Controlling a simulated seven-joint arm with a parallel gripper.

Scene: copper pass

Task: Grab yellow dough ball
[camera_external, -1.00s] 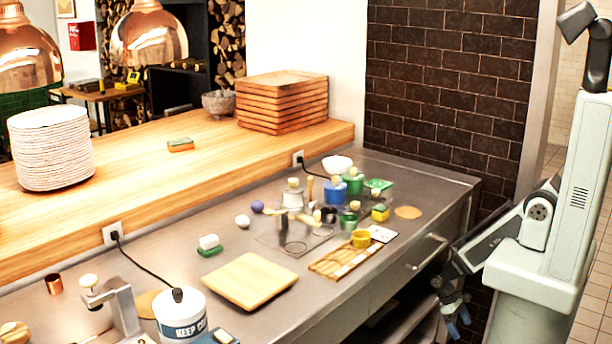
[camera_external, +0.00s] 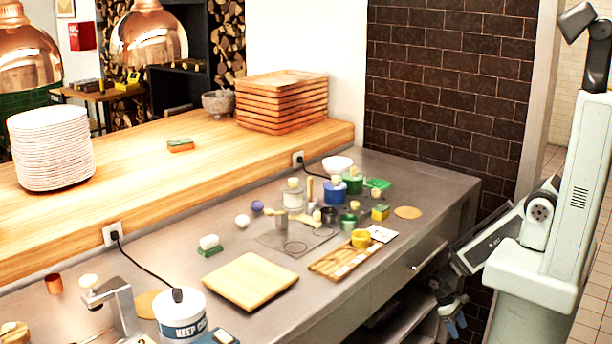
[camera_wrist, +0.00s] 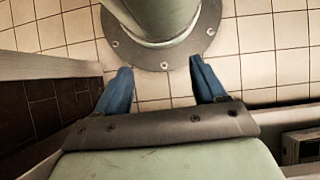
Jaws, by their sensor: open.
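My gripper (camera_external: 455,325) hangs low beside the counter's right front side, below the worktop and well away from the things on it. In the wrist view my gripper (camera_wrist: 161,66) has its two blue fingers wide apart, with nothing between them and tiled floor beyond. I cannot pick out a yellow dough ball for sure. Small pale-yellow rounded pieces, such as one piece (camera_external: 316,215), lie in the crowded middle of the counter (camera_external: 230,240), too small to tell apart. A whitish ball (camera_external: 242,221) and a purple ball (camera_external: 257,208) lie left of them.
A yellow cup (camera_external: 361,239) stands on a wooden rack (camera_external: 330,266) near the front edge. Blue, green and metal containers crowd behind it. A square wooden board (camera_external: 250,281) lies left of the rack. A white tub (camera_external: 181,318) and a metal stand (camera_external: 122,305) are at the front left.

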